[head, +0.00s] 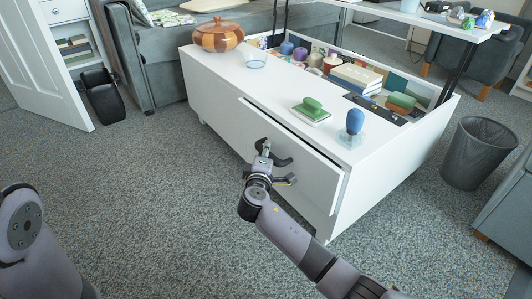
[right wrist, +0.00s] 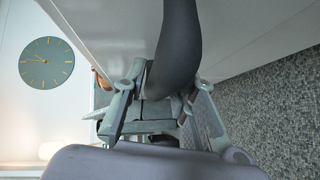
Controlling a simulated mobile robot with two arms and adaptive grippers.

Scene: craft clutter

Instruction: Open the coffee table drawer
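The white coffee table (head: 222,82) stands in the middle of the head view. Its drawer front (head: 315,182) faces me and seems to stand slightly out from the table body at its right end. A dark curved handle (head: 281,161) is on the drawer front. My right gripper (head: 266,153) is at this handle. In the right wrist view the handle (right wrist: 180,45) runs down between the two fingers (right wrist: 168,85), which seem closed against its sides. The exact contact is partly hidden. My left gripper is not in view; only part of my left arm shows.
On the tabletop are a wooden bowl (head: 218,36), a clear glass (head: 254,59), a green-handled block (head: 311,110) and a blue-knobbed item (head: 354,122). A mesh bin (head: 480,153) stands to the right. The carpet (head: 150,190) before the table is clear.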

